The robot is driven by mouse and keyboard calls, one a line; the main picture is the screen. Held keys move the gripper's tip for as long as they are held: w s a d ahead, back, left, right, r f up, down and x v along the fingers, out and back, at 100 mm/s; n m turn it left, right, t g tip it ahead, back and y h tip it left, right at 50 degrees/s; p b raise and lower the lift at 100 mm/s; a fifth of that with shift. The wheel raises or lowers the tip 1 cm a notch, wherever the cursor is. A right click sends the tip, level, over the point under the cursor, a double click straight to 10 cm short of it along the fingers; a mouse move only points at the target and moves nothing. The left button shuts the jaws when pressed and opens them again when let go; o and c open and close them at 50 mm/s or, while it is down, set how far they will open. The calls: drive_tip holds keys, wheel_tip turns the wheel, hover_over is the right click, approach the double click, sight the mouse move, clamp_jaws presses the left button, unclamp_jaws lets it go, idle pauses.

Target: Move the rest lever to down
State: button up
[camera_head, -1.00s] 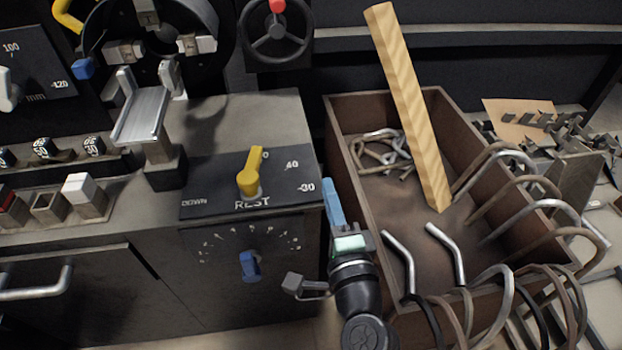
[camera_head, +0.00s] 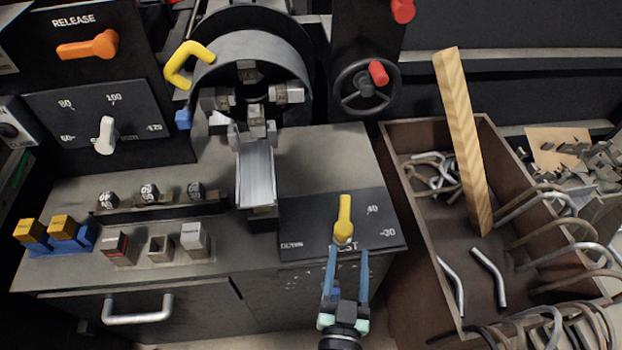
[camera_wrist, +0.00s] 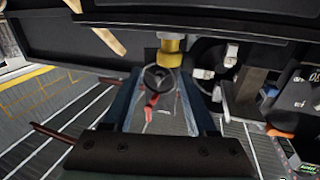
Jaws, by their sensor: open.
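The rest lever (camera_head: 343,222) is yellow and stands on a dark sloped panel (camera_head: 300,215). Its handle points up in the head view, away from the DOWN mark at the panel's left and to the left of the 40 and -30 marks. My gripper (camera_head: 347,252) is open, its two blue fingers just in front of and below the lever's base, partly covering the REST label. In the wrist view the lever (camera_wrist: 171,52) shows beyond and between the fingertips of my gripper (camera_wrist: 162,76). I cannot tell whether a finger touches it.
A brown bin (camera_head: 398,175) with bent tubes and a wooden stick (camera_head: 463,140) stands to the right. A metal chute (camera_head: 256,172) rises left of the panel. A handwheel (camera_head: 365,88) is behind. A drawer handle (camera_head: 137,310) juts out at the lower left.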

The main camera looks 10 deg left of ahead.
sight(345, 205)
drive_tip(key=shift+n+y, duration=0.3)
drive_tip(key=shift+n, duration=0.3)
drive_tip(key=w, duration=0.4)
drive_tip(key=w+a, duration=0.1)
drive_tip(key=w, duration=0.3)
drive_tip(key=w+a+b, duration=0.1)
drive_tip(key=w, duration=0.3)
drive_tip(key=shift+w, duration=0.15)
clamp_jaws()
idle(0.6)
